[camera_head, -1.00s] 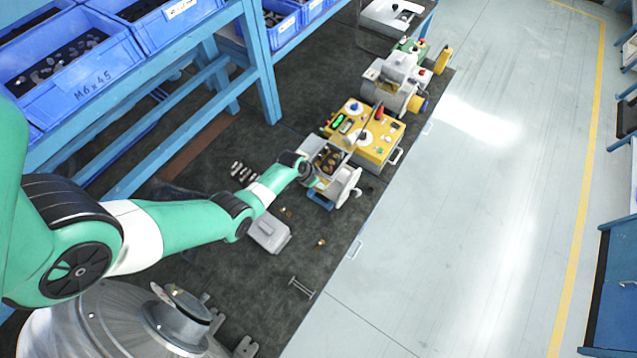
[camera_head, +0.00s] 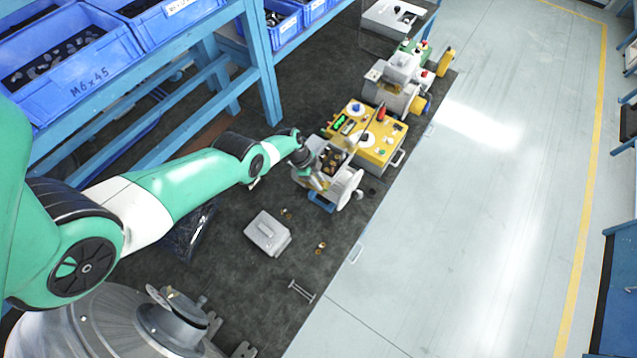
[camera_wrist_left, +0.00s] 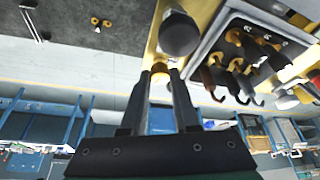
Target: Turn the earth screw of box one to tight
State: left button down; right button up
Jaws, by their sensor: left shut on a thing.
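The open terminal box (camera_head: 333,158) stands on the dark mat in the head view, left of a yellow instrument. In the left wrist view its grey frame (camera_wrist_left: 219,38) shows, with several dark and brass terminals and hooked lead ends inside. My left gripper (camera_head: 318,184) is at the near left side of the box. In the left wrist view the left gripper (camera_wrist_left: 162,76) has its fingertips closed around a small brass screw head (camera_wrist_left: 159,68) on the box's outside. A dark round fitting (camera_wrist_left: 181,35) sits just beside it. Whether the screw is tight cannot be told.
A grey lid (camera_head: 267,233) lies on the mat, with small brass parts (camera_head: 320,247) near it. The yellow instrument (camera_head: 375,140) stands close behind the box. A blue rack (camera_head: 262,75) with bins is at the left.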

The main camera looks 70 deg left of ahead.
pick_arm(q)
jog(key=shift+a+f+m, duration=0.1)
jog(key=shift+m, duration=0.2)
dwell(0.4)
jog(key=c, duration=0.9)
grip_release()
